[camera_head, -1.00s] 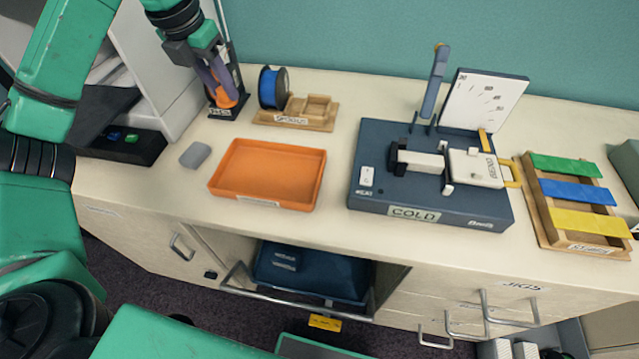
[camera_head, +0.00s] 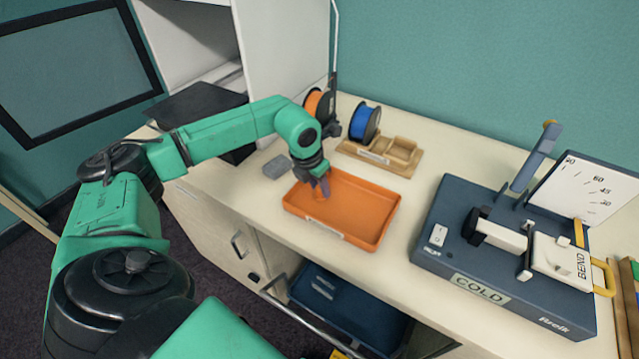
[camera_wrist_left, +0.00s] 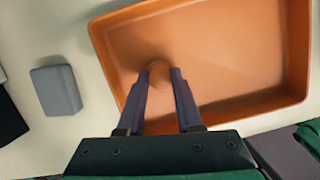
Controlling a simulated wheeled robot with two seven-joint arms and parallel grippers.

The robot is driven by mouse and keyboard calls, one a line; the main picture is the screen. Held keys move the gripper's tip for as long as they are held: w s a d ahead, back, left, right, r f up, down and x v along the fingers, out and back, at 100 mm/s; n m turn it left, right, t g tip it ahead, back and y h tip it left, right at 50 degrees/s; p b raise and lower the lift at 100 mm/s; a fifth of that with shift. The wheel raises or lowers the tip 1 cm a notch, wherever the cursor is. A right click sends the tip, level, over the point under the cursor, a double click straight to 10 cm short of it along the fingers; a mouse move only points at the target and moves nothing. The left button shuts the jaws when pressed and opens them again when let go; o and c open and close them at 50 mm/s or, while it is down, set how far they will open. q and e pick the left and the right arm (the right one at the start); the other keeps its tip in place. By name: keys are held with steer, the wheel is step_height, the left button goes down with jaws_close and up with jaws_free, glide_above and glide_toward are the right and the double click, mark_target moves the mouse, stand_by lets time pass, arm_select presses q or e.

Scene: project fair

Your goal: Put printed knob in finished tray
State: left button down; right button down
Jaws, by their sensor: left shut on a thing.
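The orange tray (camera_head: 365,235) lies on the worktop; it also fills much of the left wrist view (camera_wrist_left: 240,60). My left gripper (camera_head: 321,186) is over the tray's left part, pointing down. In the left wrist view its two purple fingers (camera_wrist_left: 160,78) are shut on a small round orange knob (camera_wrist_left: 158,70). The knob is within the tray's outline; I cannot tell whether it touches the tray floor. In the head view the knob is too small and orange-on-orange to make out clearly. My right gripper is not in view.
A grey block (camera_head: 277,167) lies left of the tray. A wooden holder (camera_head: 385,155) and a blue spool (camera_head: 364,122) stand behind it. A dark blue bending device (camera_head: 500,260) stands to the right. An open drawer (camera_head: 345,305) is below the worktop.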

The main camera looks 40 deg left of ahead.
arm_select(q)
steer(key=shift+d, duration=0.15)
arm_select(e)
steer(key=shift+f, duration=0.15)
arm_select(q)
steer(key=c, duration=0.6)
jaws_free()
steer(key=shift+f, duration=0.1)
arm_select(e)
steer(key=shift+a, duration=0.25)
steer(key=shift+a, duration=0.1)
arm_select(q)
steer(key=shift+r, duration=0.6)
steer(key=b+v, duration=0.2)
steer(key=v, duration=0.9)
steer(key=shift+s+r+b, duration=0.1)
steer(key=shift+s+b, duration=0.05)
steer(key=shift+b, duration=0.2)
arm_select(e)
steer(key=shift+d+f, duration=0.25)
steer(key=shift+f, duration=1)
